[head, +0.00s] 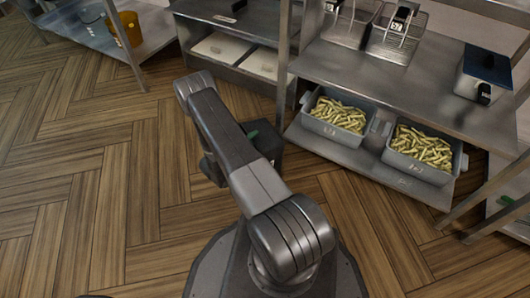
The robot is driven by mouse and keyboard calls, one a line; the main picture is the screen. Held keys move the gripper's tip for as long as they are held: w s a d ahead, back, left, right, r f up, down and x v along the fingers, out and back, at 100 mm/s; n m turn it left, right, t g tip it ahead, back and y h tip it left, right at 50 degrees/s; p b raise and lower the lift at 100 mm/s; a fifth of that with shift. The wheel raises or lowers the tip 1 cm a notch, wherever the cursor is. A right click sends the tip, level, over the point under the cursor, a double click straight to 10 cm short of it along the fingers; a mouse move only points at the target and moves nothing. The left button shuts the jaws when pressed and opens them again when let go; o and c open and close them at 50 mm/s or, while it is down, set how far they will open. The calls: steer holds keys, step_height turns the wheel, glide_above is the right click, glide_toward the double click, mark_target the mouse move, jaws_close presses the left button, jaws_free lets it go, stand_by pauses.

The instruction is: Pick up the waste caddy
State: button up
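I cannot tell for sure which thing is the waste caddy. A pale box with a dark blue lid and a black fitting on its front (478,85) stands upright on the steel counter at the right of the head view. A yellow bucket (125,30) with a pale label stands on a low steel shelf at the top left. My arm reaches forward over the floor in the middle. Dark parts at its far end, with a bit of green, are partly hidden behind the arm link. My gripper's fingertips cannot be made out, and nothing held can be seen.
Two grey tubs of chips (338,128) (420,170) sit on the lower shelf at the right. Wire fry baskets (397,38) stand on the counter (400,88) above. Steel posts edge the units. The wooden floor (75,175) at the left is clear.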

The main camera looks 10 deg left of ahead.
steer(key=shift+x, duration=1.25)
steer(key=shift+c, duration=0.4)
jaws_close()
steer(key=shift+s+f, duration=0.1)
steer(key=shift+f, duration=0.05)
